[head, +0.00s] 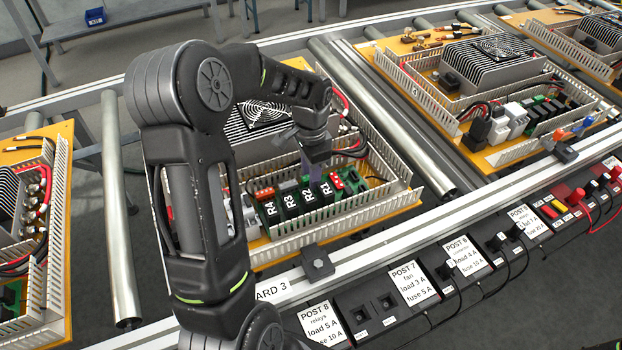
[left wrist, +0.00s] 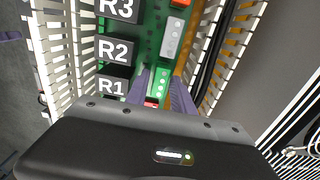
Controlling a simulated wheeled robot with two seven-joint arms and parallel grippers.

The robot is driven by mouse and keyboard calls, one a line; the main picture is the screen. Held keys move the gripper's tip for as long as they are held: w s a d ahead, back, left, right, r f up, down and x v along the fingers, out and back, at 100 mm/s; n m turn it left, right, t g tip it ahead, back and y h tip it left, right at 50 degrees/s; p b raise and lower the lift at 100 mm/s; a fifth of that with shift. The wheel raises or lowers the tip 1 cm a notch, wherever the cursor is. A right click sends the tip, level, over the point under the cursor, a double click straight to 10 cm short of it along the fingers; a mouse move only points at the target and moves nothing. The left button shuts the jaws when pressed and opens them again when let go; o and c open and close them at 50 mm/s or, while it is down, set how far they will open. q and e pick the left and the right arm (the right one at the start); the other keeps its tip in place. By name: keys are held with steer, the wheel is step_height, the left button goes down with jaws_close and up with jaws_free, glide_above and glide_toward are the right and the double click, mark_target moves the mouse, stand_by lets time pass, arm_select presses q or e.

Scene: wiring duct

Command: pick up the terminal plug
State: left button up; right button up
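My left gripper (head: 305,165) hangs over the relay board, behind the black relay R1 (head: 325,190). In the left wrist view its two purple fingers (left wrist: 162,88) are apart, pointing down at the board beside relay R1 (left wrist: 112,84). A light green strip with pale dots (left wrist: 161,80) shows in the gap, with a small red piece (left wrist: 152,103) close to the gripper body. Which of these is the terminal plug I cannot tell. Red connectors (head: 338,182) stand right of R1, an orange one (head: 265,193) near R4. My right gripper is out of view.
White slotted duct walls (head: 340,222) enclose the board on its orange panel. A grey block (left wrist: 172,38) stands beside the relays. A fan-topped heatsink (head: 262,115) is behind.

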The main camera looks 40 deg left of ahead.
arm_select(q)
jaws_close()
stand_by(0.5)
step_height(320, 180, up, 10)
stand_by(0.5)
steer(key=shift+r, duration=0.1)
stand_by(0.5)
steer(key=shift+r+p, duration=1.5)
steer(key=shift+r, duration=0.35)
